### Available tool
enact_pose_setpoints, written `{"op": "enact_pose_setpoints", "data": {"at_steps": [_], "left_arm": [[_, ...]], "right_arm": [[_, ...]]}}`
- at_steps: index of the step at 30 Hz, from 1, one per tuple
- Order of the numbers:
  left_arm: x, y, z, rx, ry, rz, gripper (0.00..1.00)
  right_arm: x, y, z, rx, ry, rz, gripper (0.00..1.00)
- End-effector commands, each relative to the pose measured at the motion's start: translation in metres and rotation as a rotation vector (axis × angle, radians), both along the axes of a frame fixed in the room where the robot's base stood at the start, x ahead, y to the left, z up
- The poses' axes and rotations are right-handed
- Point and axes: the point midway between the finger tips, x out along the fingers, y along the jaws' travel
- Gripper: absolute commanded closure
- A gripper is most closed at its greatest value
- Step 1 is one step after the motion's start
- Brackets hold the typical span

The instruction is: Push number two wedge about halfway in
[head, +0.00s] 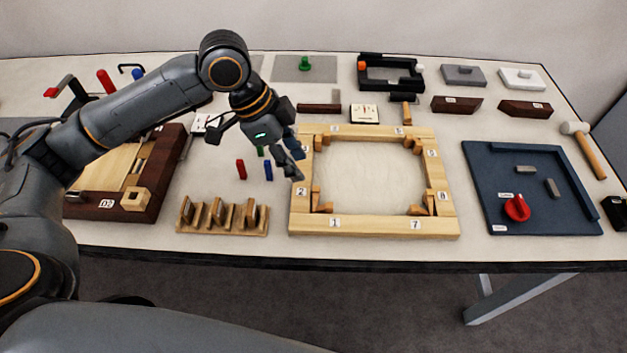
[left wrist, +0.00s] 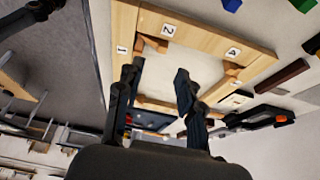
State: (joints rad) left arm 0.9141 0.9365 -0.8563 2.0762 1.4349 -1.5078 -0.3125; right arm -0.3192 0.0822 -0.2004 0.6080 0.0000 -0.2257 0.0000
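The light wooden frame (head: 372,226) lies on the table with numbered labels and small wedges at its inner corners. The label 2 (head: 301,191) is on its left side near the front corner; it also shows in the left wrist view (left wrist: 168,29). The wedge beside it (head: 317,198) sits against the inner edge and shows in the left wrist view (left wrist: 154,44). How far in it sits I cannot tell. My left gripper (head: 291,168) is above the frame's left side, apart from the wedge. In the left wrist view its fingers (left wrist: 157,82) are spread with nothing between them.
A slotted wooden rack (head: 222,229) stands left of the frame. Red (head: 241,170) and blue (head: 268,171) pegs lie behind it. A dark blue tray (head: 490,170) is at the right, with a red knob (head: 517,208). The frame's middle is clear.

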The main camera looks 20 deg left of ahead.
Motion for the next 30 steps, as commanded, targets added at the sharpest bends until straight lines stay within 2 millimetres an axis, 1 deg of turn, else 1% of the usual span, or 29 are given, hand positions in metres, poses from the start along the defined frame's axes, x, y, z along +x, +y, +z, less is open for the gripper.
{"op": "enact_pose_setpoints", "data": {"at_steps": [1, 2, 4, 5, 9, 12, 17, 25, 26, 27, 29, 30], "left_arm": [[0.0, -0.005, -0.012, -0.001, 0.005, -0.003, 0.62], [0.001, -0.008, -0.018, -0.002, 0.005, -0.002, 0.62], [0.002, -0.013, -0.032, -0.001, 0.004, -0.002, 0.62], [0.003, -0.015, -0.037, -0.001, 0.004, -0.002, 0.62], [0.006, -0.025, -0.06, -0.002, 0.002, -0.001, 0.62], [0.008, -0.029, -0.071, -0.001, 0.001, -0.001, 0.62], [0.009, -0.032, -0.08, -0.001, 0.0, 0.0, 0.62], [0.009, -0.033, -0.081, -0.001, 0.0, 0.0, 0.62], [0.01, -0.033, -0.081, -0.001, 0.0, 0.0, 0.64], [0.009, -0.033, -0.081, -0.001, 0.0, 0.0, 0.72], [0.01, -0.033, -0.081, -0.001, -0.001, -0.001, 0.85], [0.01, -0.033, -0.081, -0.001, 0.0, 0.0, 0.93]], "right_arm": [[-0.005, 0.0, 0.0, 0.0, 0.006, 0.0, 0.6], [-0.006, 0.0, 0.0, -0.001, 0.007, 0.0, 0.6], [-0.003, 0.0, 0.001, 0.001, 0.002, 0.0, 0.6], [0.001, 0.0, 0.001, 0.001, -0.003, 0.0, 0.6], [0.027, 0.002, 0.003, 0.004, -0.042, 0.0, 0.6], [0.039, 0.003, 0.005, 0.007, -0.062, 0.0, 0.6], [0.037, 0.003, 0.005, 0.008, -0.058, 0.0, 0.6], [0.018, 0.004, 0.003, 0.007, -0.029, -0.002, 0.6], [0.017, 0.004, 0.003, 0.006, -0.027, -0.002, 0.6], [0.016, 0.004, 0.003, 0.007, -0.025, -0.002, 0.6], [0.016, 0.004, 0.003, 0.007, -0.025, -0.002, 0.6], [0.016, 0.004, 0.003, 0.007, -0.025, -0.002, 0.6]]}}
